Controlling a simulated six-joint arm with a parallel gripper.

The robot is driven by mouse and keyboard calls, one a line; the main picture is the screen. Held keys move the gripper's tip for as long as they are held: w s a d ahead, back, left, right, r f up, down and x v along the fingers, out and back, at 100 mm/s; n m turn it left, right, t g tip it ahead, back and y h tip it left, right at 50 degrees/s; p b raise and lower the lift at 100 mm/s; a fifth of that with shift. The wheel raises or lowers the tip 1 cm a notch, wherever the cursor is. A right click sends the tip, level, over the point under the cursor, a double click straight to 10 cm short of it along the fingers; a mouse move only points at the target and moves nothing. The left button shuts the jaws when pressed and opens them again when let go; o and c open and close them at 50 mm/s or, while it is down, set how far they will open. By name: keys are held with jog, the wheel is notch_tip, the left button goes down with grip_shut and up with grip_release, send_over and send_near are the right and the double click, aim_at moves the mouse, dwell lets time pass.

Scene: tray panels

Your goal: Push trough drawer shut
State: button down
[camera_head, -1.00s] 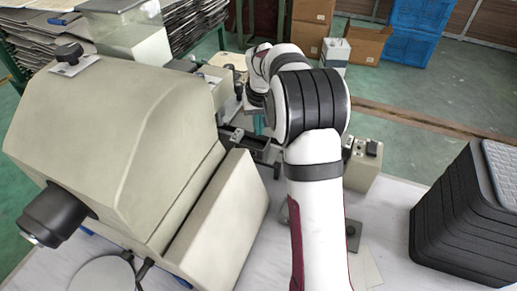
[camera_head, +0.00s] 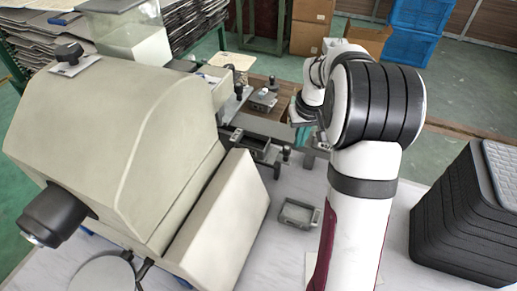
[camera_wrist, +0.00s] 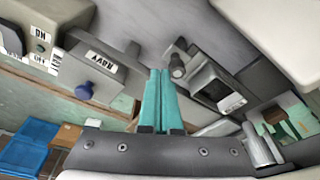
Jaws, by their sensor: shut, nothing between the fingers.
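The trough drawer (camera_head: 255,148) is a dark, open-topped tray sticking out to the right from the side of the beige machine (camera_head: 120,140). A dark knob (camera_head: 286,153) stands at its outer end. In the wrist view the drawer (camera_wrist: 212,88) lies right of my fingers, with its round knob (camera_wrist: 177,70) nearest them. My gripper (camera_wrist: 160,75) has teal fingers pressed together, empty. In the head view the fingers (camera_head: 308,160) show as a small teal patch just right of the knob, partly hidden by my arm. I cannot tell whether they touch the knob.
A small grey metal frame (camera_head: 298,213) lies on the white table below the drawer. A stack of dark trays (camera_head: 465,215) stands at the right.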

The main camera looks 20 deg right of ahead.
aim_at(273, 154)
jog(key=shift+f, duration=0.1)
notch_tip(273, 154, down, 6)
dwell(0.6)
dwell(1.8)
jog(key=shift+w+a, duration=2.45)
jog(key=shift+w+a, duration=1.6)
jog(key=shift+s+d, duration=0.4)
jog(key=shift+d, duration=0.05)
notch_tip(273, 154, up, 7)
